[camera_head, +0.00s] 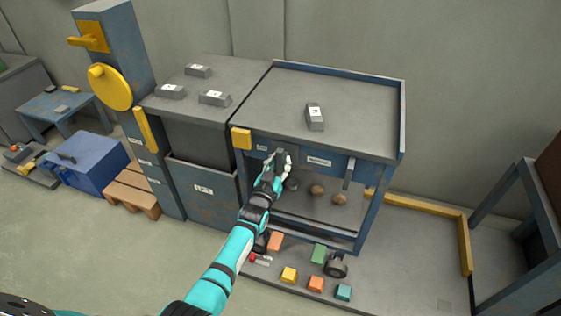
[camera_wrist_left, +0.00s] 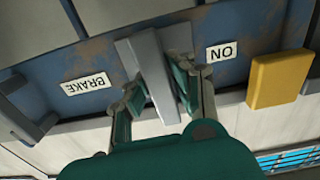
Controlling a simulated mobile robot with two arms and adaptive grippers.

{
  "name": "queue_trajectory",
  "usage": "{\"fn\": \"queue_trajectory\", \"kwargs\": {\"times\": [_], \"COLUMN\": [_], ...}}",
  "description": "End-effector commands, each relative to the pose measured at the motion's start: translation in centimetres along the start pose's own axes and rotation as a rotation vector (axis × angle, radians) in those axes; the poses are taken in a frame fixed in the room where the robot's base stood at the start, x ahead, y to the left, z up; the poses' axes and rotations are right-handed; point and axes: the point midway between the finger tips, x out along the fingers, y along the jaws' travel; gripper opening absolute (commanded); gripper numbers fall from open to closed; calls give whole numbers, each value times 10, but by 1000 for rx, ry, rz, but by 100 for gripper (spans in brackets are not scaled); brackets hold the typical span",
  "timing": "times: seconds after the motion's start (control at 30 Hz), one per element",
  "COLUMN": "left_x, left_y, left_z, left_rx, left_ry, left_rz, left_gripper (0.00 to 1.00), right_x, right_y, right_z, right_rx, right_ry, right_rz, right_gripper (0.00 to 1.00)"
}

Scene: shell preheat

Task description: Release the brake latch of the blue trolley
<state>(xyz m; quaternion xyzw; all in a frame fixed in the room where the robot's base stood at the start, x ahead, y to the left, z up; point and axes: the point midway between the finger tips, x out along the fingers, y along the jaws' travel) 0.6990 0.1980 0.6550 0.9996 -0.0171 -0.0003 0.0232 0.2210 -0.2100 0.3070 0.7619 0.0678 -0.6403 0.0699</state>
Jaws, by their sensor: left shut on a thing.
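The blue trolley (camera_head: 375,180) stands against the wall with a grey top and a blue front panel. My left gripper (camera_head: 279,165) is at the left part of this panel. In the left wrist view, my left gripper (camera_wrist_left: 160,88) is shut on the grey brake latch (camera_wrist_left: 147,48), one finger on each side. The latch bar sits between an upside-down BRAKE label (camera_wrist_left: 86,82) and an ON label (camera_wrist_left: 220,52). In the head view the gripper mostly hides the latch. My right gripper is in neither view.
A yellow block (camera_head: 241,138) is on the panel's left corner, close to the gripper. A grey box (camera_head: 315,117) lies on the trolley top. Round lumps (camera_head: 316,190) lie on its lower shelf.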

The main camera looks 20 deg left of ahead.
Motion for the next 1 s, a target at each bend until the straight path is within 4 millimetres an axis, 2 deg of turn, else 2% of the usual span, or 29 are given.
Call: {"fn": "queue_trajectory", "kwargs": {"times": [0.67, 0.7, 0.87, 1.0], "left_x": [-1, -1, 0, 0], "left_y": [0, 0, 0, 0], "left_z": [2, 2, 1, 1], "left_rx": [65, 65, 64, 63], "left_ry": [-3, -3, -2, -1], "left_rz": [0, 0, 0, 0], "left_gripper": [0, 24, 44, 44], "right_x": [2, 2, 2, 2], "right_y": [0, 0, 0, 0], "right_z": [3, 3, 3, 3], "right_rx": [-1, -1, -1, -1], "right_ry": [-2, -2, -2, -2], "right_rz": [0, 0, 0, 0], "right_gripper": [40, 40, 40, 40]}}
